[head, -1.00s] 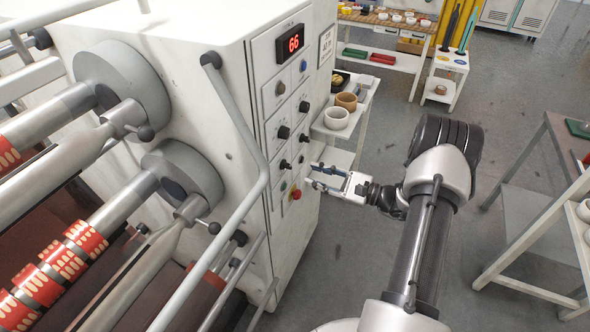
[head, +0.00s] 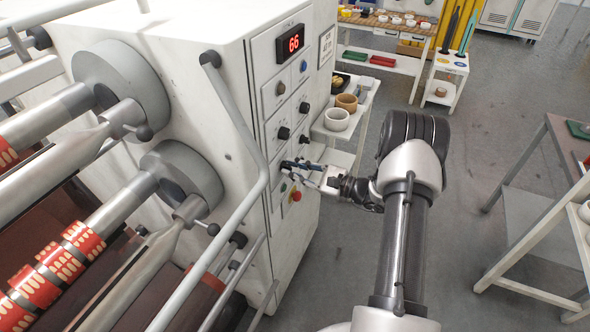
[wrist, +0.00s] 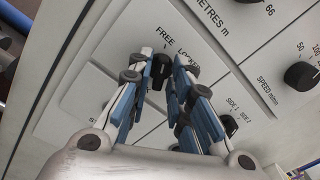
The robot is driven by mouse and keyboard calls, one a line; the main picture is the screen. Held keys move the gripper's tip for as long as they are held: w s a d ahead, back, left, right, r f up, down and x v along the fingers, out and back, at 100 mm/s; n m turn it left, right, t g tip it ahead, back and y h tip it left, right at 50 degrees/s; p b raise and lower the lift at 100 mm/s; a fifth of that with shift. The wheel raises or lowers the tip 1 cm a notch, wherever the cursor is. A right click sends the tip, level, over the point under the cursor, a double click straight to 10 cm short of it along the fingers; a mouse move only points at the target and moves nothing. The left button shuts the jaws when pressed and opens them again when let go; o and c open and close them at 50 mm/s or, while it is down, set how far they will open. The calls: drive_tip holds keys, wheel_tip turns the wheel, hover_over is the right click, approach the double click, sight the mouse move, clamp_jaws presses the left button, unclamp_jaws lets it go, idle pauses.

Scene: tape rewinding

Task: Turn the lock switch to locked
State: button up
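The lock switch (wrist: 160,75) is a small black knob on the machine's pale control panel (wrist: 80,50). In the wrist view, the label FREE is above it and a second label to its right is partly covered by a finger. My gripper (wrist: 163,62) is at the panel with its blue-and-white fingers parted, one on each side of the knob. I cannot tell whether they touch it. Which label the knob points at is not clear. In the head view my gripper (head: 287,166) hides the switch.
A red stop button (head: 295,196) sits just below my gripper. A long grey bar (head: 242,130) runs left of the panel. A white shelf (head: 340,125) stands beyond, with open floor to the right.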

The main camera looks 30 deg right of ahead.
clamp_jaws()
drive_tip(key=shift+m, duration=0.4)
drive_tip(key=m+p, duration=0.1)
drive_tip(key=m, duration=0.4)
drive_tip(key=shift+m+p, duration=0.3)
drive_tip(key=shift+p, duration=0.1)
drive_tip(key=m+p, duration=0.1)
drive_tip(key=m, duration=0.4)
drive_tip(key=shift+m, duration=0.4)
drive_tip(key=shift+o, duration=1.7)
unclamp_jaws()
